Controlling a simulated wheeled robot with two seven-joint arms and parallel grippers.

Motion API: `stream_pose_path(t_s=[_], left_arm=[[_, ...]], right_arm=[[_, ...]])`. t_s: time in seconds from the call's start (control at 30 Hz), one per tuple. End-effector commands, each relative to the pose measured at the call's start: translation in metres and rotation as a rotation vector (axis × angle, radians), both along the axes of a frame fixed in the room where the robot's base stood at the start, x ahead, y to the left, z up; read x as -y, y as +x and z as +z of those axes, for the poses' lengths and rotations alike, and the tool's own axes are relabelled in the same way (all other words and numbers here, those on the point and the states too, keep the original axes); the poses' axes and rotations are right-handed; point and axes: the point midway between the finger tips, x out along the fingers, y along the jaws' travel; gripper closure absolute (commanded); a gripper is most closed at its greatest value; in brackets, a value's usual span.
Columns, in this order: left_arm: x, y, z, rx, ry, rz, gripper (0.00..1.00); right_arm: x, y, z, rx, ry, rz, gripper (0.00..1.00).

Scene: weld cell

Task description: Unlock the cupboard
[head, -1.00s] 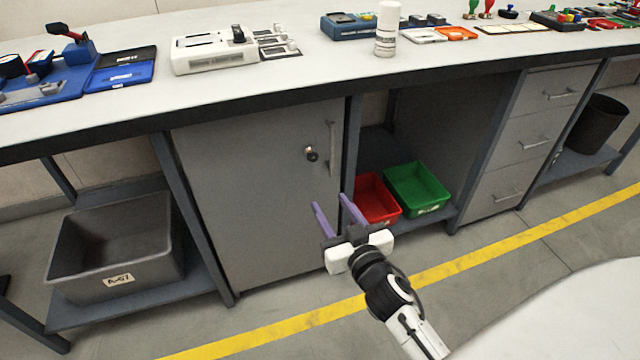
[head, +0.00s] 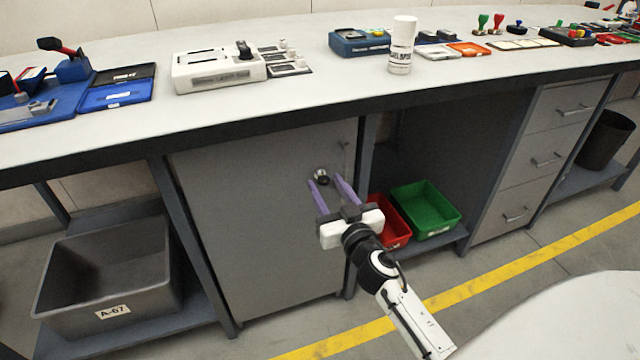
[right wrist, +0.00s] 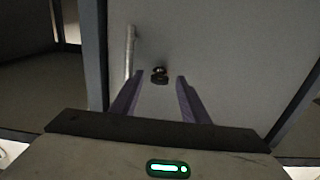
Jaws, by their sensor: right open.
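The grey cupboard (head: 245,220) under the bench has its door shut. A round dark lock knob with a bright rim (head: 322,176) sits near the door's upper right. A vertical bar handle (right wrist: 130,52) is beside the lock in the right wrist view; in the head view it is faint. My right gripper (head: 328,182) is open and empty, its two purple fingers pointing at the door just below the lock. In the right wrist view the lock (right wrist: 159,75) shows beyond and between the fingertips (right wrist: 159,76), seemingly apart from them. My left gripper is out of view.
A red bin (head: 392,232) and a green bin (head: 428,208) stand on the shelf right of the cupboard. A grey A-67 crate (head: 110,270) is at left. The bench edge (head: 250,118) overhangs above my gripper; the floor in front is clear.

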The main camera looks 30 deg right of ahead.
Motion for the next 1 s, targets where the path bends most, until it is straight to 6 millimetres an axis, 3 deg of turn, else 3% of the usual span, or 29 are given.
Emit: stream_pose_path(t_s=[0.23,0.47,0.77,1.0], left_arm=[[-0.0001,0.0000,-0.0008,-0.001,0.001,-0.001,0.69],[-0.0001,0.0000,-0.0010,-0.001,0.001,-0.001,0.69],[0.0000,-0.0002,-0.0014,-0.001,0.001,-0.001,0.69],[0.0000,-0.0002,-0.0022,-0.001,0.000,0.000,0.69]], right_arm=[[0.0005,0.0001,0.0000,0.000,0.000,-0.001,0.60],[0.0003,0.0000,0.0000,0.000,0.000,0.000,0.99],[0.0002,0.0000,0.0000,-0.007,-0.030,0.000,1.00],[0.0002,0.0001,0.0004,-0.036,-0.157,-0.001,1.00]])
